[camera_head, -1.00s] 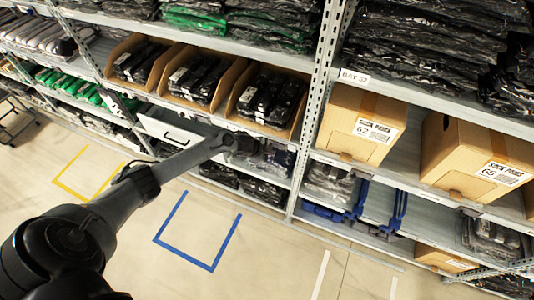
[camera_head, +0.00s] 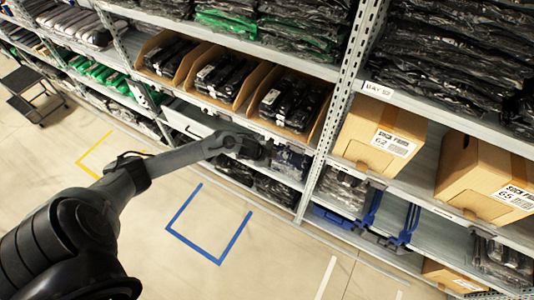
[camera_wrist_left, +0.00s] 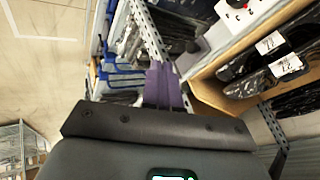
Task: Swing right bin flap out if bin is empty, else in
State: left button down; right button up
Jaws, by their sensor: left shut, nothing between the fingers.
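Three open cardboard bins stand side by side on a shelf in the head view. The right bin (camera_head: 312,123) holds several black bagged garments (camera_head: 287,100), so it is not empty. I cannot make out a flap on it for certain. My left gripper (camera_head: 256,150) is below the right bin's front, at the shelf edge; its fingers are hard to see there. In the left wrist view the fingers (camera_wrist_left: 163,88) are together with nothing between them, pointing at a shelf upright. A cardboard bin (camera_wrist_left: 210,92) with black packs shows to their right. My right gripper is in neither view.
A pale panel with a dark handle (camera_head: 187,128) sits under the left bins. A perforated upright (camera_head: 345,95) stands right of the bins. Cardboard boxes (camera_head: 362,150) and blue frames (camera_head: 405,230) lie beyond it. The floor in front is open, with a blue taped outline (camera_head: 222,258).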

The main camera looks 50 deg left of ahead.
pick_arm(q)
jog(key=shift+a+v, duration=0.15)
jog(key=shift+v, duration=0.95)
jog(key=shift+a+v, duration=0.1)
jog(key=shift+v, duration=1.05)
